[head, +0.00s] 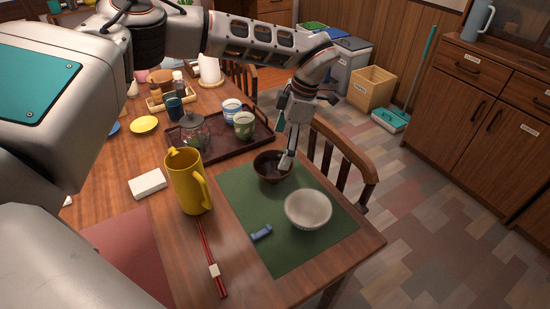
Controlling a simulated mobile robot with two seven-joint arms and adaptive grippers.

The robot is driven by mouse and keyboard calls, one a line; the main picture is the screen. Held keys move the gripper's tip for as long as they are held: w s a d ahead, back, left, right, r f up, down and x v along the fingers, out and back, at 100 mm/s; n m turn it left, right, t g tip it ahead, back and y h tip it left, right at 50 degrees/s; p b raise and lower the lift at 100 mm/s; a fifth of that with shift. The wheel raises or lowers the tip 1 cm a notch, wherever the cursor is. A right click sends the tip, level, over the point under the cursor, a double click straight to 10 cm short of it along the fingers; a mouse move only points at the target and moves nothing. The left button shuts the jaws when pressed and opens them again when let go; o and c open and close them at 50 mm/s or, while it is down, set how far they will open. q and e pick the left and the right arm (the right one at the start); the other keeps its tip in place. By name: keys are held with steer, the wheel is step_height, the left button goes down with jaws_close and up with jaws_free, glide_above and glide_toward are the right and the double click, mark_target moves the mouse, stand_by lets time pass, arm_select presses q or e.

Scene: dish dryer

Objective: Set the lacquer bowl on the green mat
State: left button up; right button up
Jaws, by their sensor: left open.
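The lacquer bowl (268,170), dark brown, is upright at the far edge of the green mat (247,209) and looks to rest on it. My left gripper (287,160) reaches down from above at the bowl's right rim. Its jaws are open, with the fingertips at or very near the rim; I cannot tell whether they touch it. My right gripper is not in view.
A pale bowl (308,210) and a small blue chopstick rest (261,233) are on the mat. A yellow pitcher (187,183) and red chopsticks (212,262) are at its left. A dark tray (265,136) with a glass teapot and cups lies behind. A chair (345,150) stands right.

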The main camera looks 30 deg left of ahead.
arm_select(q)
steer(key=shift+v, duration=1.75)
